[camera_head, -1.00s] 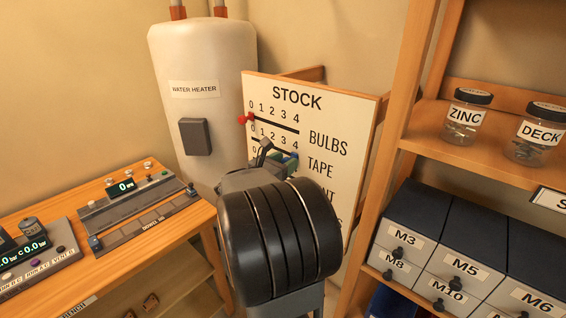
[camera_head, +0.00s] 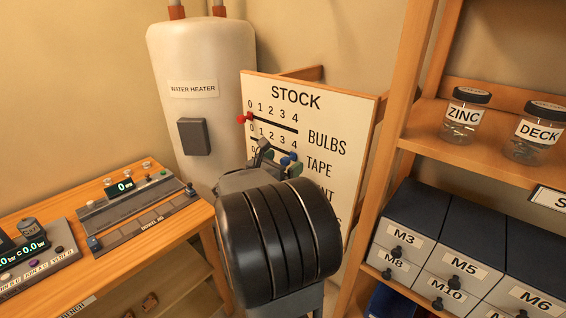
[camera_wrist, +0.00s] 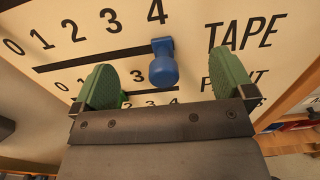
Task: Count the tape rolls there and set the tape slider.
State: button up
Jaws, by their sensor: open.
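The stock board (camera_head: 340,118) stands behind my arm, with rows for bulbs, tape and more. The blue tape slider knob (camera_wrist: 163,66) is at the 4 end of the tape row in the wrist view. In the head view my gripper (camera_head: 278,160) is at the board, partly hidden by my own wrist. No tape rolls are visible.
A red knob (camera_head: 242,119) sits at 0 on the bulbs row. Something green (camera_wrist: 124,99) shows on the row below tape, partly hidden. A wooden shelf (camera_head: 408,143) with jars and drawers is at right. A workbench (camera_head: 120,260) is at left, before a water heater (camera_head: 205,85).

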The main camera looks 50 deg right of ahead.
jog(key=a+p, duration=0.1)
jog(key=a, duration=0.8)
jog(key=shift+w, duration=0.35)
dwell(0.7)
jog(key=s+a+f+m+y, duration=0.4)
jog(key=a+f+m+y, duration=0.3)
jog(key=f+m+y, duration=0.3)
jog(key=w+a+m+t+y, duration=0.1)
jog(key=a+m+t+y, duration=0.4)
jog(key=a, duration=1.2)
jog(key=m+y, duration=0.2)
jog(key=y, duration=0.1)
jog(key=shift+w+a+r, duration=0.35)
jog(key=shift+a+r, duration=0.25)
jog(key=shift+r, duration=0.05)
jog(key=shift+c, duration=0.3)
